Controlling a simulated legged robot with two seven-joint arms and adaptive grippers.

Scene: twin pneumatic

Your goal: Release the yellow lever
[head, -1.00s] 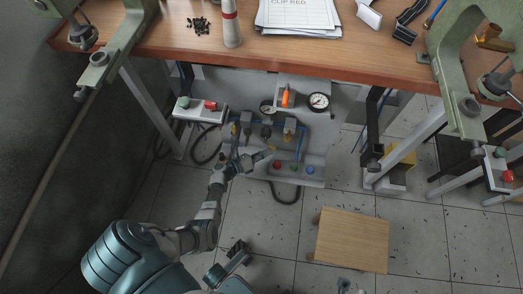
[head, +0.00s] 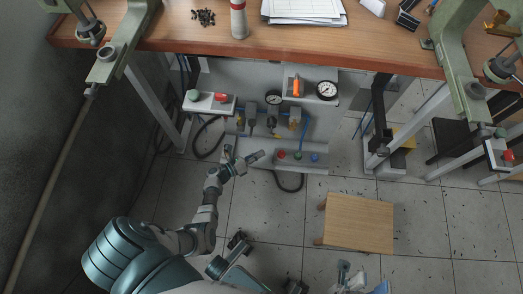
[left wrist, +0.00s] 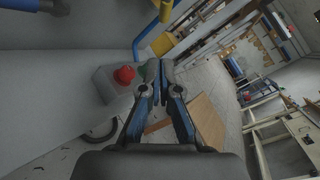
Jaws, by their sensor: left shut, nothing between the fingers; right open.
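Under the bench, a grey panel carries small yellow parts; one yellow handle (head: 276,136) sits right of centre, too small to tell its position exactly. In the left wrist view a yellow lever (left wrist: 165,12) with a bent rod hangs at the top, above and apart from my fingers. My left gripper (head: 261,154) is just in front of and below the panel. In its wrist view the fingers (left wrist: 159,70) are together with nothing between them. My right gripper (head: 350,272) shows partly at the bottom edge, open and away from the panel.
A red button (left wrist: 124,75) shows close left of the fingers. Gauges (head: 326,90) and an orange handle (head: 296,87) sit above. A wooden stool (head: 359,222) stands on the floor. The bench (head: 300,42) overhangs.

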